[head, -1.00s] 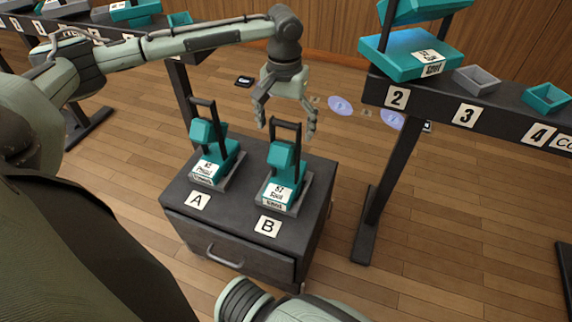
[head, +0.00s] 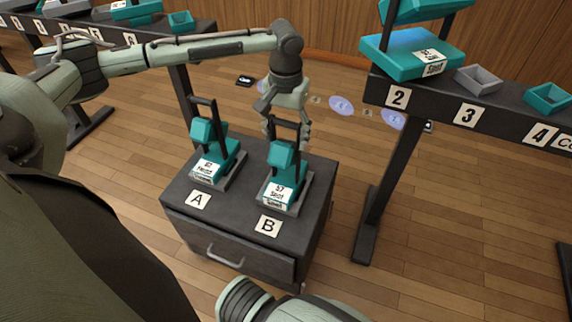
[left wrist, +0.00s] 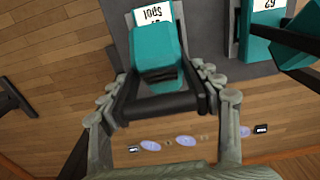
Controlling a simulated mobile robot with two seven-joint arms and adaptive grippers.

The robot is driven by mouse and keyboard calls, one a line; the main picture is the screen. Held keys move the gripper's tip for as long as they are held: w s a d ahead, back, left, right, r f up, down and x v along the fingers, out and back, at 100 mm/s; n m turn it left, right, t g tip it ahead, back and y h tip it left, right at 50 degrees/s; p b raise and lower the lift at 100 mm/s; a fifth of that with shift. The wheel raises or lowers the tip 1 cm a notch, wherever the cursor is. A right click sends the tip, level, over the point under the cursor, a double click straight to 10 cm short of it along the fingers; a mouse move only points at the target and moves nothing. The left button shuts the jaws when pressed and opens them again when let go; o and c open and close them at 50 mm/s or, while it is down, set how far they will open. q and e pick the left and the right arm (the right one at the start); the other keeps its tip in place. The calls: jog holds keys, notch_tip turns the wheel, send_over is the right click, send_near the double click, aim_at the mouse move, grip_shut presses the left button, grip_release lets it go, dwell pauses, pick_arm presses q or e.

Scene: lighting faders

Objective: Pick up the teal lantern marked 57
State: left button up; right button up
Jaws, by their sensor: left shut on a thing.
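The teal lantern marked 57 (head: 283,180) stands upright in a grey tray at label B on the dark cabinet, its black handle upward. My left gripper (head: 287,134) comes down from above with its fingers on either side of the handle, shut on it. In the left wrist view the lantern (left wrist: 156,50) lies between the fingers (left wrist: 162,100), with the dark handle bar across them. A similar teal lantern (head: 212,160) stands at label A on the left, and also shows at the right of the left wrist view (left wrist: 268,45). My right gripper is not in view.
The dark cabinet (head: 230,232) has a drawer with a handle in front. A shelf (head: 440,112) with labels 2, 3 and 4 stands at right, bearing a large teal object and small trays. Another shelf (head: 150,40) is behind left. Wooden floor lies between.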

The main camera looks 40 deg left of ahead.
pick_arm(q)
jog(key=shift+r, duration=0.1)
jog(key=c, duration=0.4)
jog(key=shift+r, duration=0.1)
